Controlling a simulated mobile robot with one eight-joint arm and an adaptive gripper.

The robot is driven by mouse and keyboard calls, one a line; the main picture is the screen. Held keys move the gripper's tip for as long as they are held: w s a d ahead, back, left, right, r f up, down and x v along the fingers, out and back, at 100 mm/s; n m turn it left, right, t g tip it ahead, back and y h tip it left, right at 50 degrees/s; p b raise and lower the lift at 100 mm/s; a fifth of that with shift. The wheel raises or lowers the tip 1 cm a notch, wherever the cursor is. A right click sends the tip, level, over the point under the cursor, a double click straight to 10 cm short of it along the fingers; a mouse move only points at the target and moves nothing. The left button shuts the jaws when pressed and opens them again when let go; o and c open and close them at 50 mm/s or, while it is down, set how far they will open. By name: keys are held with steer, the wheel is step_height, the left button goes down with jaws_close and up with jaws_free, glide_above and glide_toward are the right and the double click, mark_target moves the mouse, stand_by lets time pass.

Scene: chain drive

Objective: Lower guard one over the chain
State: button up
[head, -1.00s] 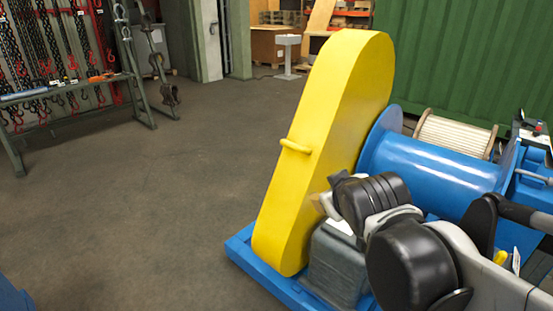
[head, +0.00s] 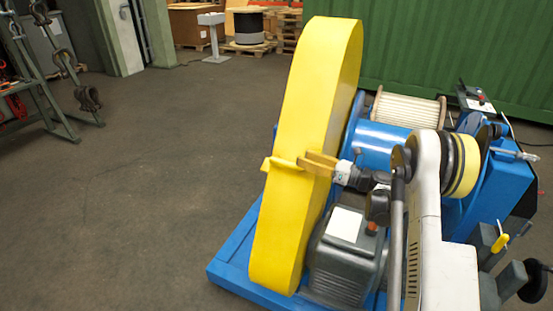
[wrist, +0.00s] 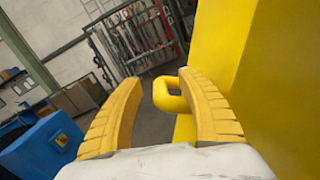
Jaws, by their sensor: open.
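The yellow guard (head: 300,130) is a tall, slightly tilted cover at the near side of the blue winch. Its lower end is at the blue base frame (head: 232,262). It carries a yellow loop handle (head: 278,164), also seen in the wrist view (wrist: 170,92). My gripper (head: 312,163) is level with the handle, overlapping the guard's side face in the head view. In the wrist view my gripper (wrist: 160,80) has its yellow fingers apart, with the handle between them, nearer the right finger. Whether a finger touches it I cannot tell. No chain is visible.
A grey motor (head: 346,255) stands beside the guard, under my arm. The blue drum (head: 380,143) is behind it. A rack (head: 45,80) with hanging chains stands at the far left. The floor left of the base is clear.

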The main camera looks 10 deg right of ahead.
mark_target(277, 161)
steer(key=shift+n+g, duration=0.7)
steer(key=w+a+f+b, duration=0.1)
steer(key=a, duration=0.2)
steer(key=w+a+f, duration=0.1)
steer(key=w+a, duration=0.1)
steer(key=a, duration=0.1)
steer(key=w+a+f+b, duration=0.1)
steer(key=w+a, duration=0.1)
steer(key=a, duration=0.1)
steer(key=shift+f+b, duration=0.35)
jaws_close()
steer(key=shift+w, duration=0.1)
